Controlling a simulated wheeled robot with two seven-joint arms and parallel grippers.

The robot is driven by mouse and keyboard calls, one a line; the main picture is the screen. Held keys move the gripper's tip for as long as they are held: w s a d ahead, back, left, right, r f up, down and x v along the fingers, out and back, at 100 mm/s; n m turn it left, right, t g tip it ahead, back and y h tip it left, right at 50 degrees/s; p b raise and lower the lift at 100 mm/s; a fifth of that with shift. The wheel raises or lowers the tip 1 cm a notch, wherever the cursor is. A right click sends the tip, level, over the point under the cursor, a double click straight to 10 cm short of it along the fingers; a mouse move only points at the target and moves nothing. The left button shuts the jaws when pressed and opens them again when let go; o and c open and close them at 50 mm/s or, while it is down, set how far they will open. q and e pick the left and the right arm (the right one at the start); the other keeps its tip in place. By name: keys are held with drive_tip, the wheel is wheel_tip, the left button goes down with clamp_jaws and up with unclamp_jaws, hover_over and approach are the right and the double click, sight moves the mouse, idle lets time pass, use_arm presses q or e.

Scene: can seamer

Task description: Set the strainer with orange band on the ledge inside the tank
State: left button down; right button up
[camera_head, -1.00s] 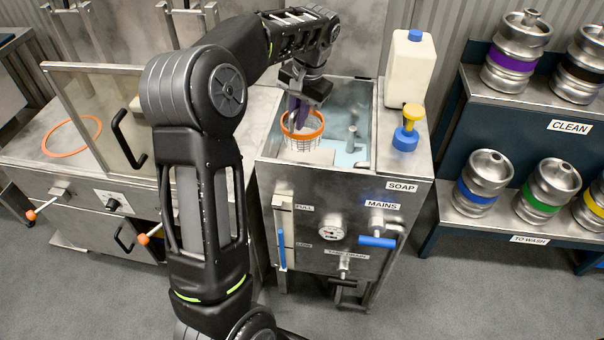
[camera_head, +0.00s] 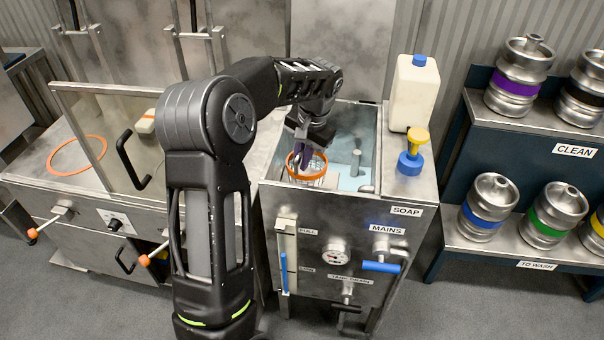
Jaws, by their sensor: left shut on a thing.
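The strainer with orange band (camera_head: 317,171) is a wire basket with an orange rim, in the front left part of the tank (camera_head: 365,188). My left gripper (camera_head: 299,163) reaches down from above and is shut on the strainer's left side. The basket's lower part is hidden behind the tank's front wall. I cannot tell whether it touches the ledge. Pale blue liquid or floor shows inside the tank to the right of the strainer. My right gripper is not in view.
An upright grey post (camera_head: 355,162) stands in the tank, right of the strainer. A white jug (camera_head: 414,93) and a blue and yellow pump (camera_head: 412,152) stand on the right counter. A glass panel (camera_head: 110,135) stands at left. Kegs (camera_head: 481,208) sit on the right shelves.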

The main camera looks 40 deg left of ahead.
use_arm(q)
drive_tip(key=shift+f, duration=2.45)
drive_tip(key=shift+f, duration=0.2)
drive_tip(key=c, duration=1.5)
unclamp_jaws()
drive_tip(key=shift+r, duration=0.1)
wheel_tip(320, 180, up, 12)
drive_tip(key=d, duration=0.2)
drive_tip(key=shift+w+d, duration=0.15)
drive_tip(key=shift+d, duration=0.05)
